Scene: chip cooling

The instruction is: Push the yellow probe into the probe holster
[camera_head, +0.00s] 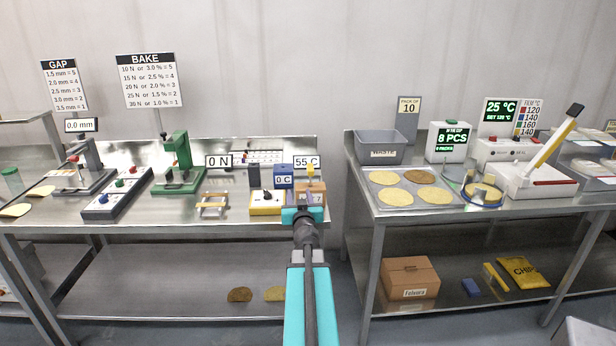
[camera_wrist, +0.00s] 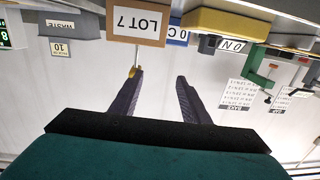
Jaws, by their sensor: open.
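The yellow probe (camera_head: 310,170) stands upright at the right end of the left bench, its top showing above the box marked LOT 7 (camera_wrist: 138,22). In the upside-down wrist view, a small yellow tip (camera_wrist: 131,72) shows beside the left fingertip. I cannot tell whether they touch. My gripper (camera_wrist: 160,75) is open with nothing visible between its dark fingers. In the head view it reaches over the bench's front edge at the LOT 7 box. I cannot make out the probe holster for sure; the box hides the probe's lower part.
A blue unit reading 0 C (camera_head: 284,177), a dark upright block (camera_head: 254,174) and a yellow unit with a knob (camera_head: 265,203) stand to the left. A 55 C display (camera_head: 306,161) is behind. A gap separates this bench from the right table (camera_head: 372,207).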

